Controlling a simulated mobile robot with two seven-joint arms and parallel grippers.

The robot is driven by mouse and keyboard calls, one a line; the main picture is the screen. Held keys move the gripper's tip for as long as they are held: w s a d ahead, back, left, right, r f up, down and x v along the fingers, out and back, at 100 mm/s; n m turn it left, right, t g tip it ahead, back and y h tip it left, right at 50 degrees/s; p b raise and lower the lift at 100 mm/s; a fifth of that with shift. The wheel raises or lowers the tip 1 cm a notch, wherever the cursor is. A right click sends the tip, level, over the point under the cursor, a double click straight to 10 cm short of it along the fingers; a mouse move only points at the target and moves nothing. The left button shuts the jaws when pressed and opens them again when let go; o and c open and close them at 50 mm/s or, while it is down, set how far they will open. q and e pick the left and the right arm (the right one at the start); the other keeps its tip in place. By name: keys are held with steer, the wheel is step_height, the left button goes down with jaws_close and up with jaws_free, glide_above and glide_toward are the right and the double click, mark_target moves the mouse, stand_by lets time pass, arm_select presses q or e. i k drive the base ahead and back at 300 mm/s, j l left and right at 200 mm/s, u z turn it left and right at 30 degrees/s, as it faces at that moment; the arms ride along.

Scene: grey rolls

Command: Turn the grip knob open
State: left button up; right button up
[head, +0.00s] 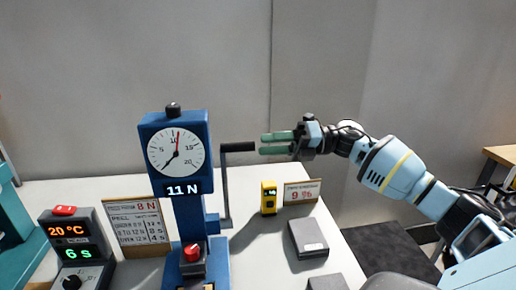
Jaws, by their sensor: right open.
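A blue force tester (188,220) stands upright on the white table, with a round dial and a display reading 11 N. A red knob (192,251) sits on a small grey block low on its front. A black knob (173,109) is on its top. I cannot tell for sure which is the grip knob. A crank with a black handle (238,147) is on its right side. My right gripper (265,144) is open and empty, its two green fingers pointing left just beside the handle's right end. I cannot tell if they touch. My left gripper is out of view.
A heater box (77,245) reading 20 °C and 6 s stands front left, beside a printed card (138,222). A yellow device (268,198), a small sign (301,192) and a dark grey flat box (308,238) are on the right. The table (255,255) is bare between tester and box.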

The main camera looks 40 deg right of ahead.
mark_target(192, 253)
steer(key=k, duration=1)
